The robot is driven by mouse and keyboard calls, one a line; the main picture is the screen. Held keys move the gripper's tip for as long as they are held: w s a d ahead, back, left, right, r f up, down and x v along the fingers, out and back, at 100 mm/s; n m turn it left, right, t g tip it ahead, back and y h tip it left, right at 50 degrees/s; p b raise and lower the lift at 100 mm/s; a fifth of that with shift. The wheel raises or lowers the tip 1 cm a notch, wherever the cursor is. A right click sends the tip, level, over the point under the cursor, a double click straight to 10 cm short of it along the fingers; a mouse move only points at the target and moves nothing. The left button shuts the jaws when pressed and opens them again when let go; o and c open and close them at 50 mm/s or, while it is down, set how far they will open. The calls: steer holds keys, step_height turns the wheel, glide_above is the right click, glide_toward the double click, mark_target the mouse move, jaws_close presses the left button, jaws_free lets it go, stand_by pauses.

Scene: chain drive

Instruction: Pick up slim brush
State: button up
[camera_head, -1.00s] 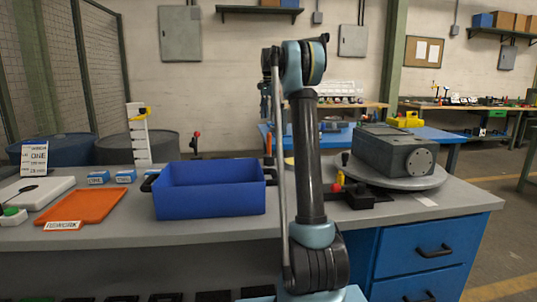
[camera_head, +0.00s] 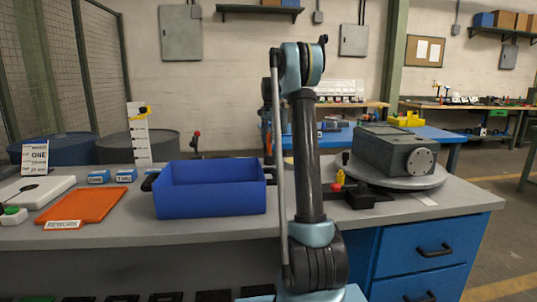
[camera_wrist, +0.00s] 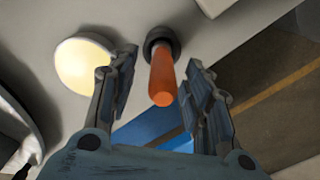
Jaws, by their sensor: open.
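An orange-handled thing (camera_wrist: 162,80), which looks like the slim brush, shows in the wrist view with its far end in a dark round holder (camera_wrist: 160,42). Its bristles are not visible. My gripper (camera_wrist: 163,64) is open, with one finger on each side of the orange handle. Gaps show between the handle and both fingers, so it is not gripped. In the head view my arm hides the gripper and the brush.
A pale yellow disc (camera_wrist: 82,66) lies beside the left finger. On the bench stand a blue bin (camera_head: 210,190), an orange mat (camera_head: 85,205) and a grey housing (camera_head: 392,150) on a round plate. A small black block with a red knob sits right of my arm.

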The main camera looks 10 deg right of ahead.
mark_target(269, 153)
steer(key=shift+w+a+f, duration=0.1)
steer(key=shift+a+f, duration=0.05)
steer(key=shift+f, duration=2.4)
jaws_close()
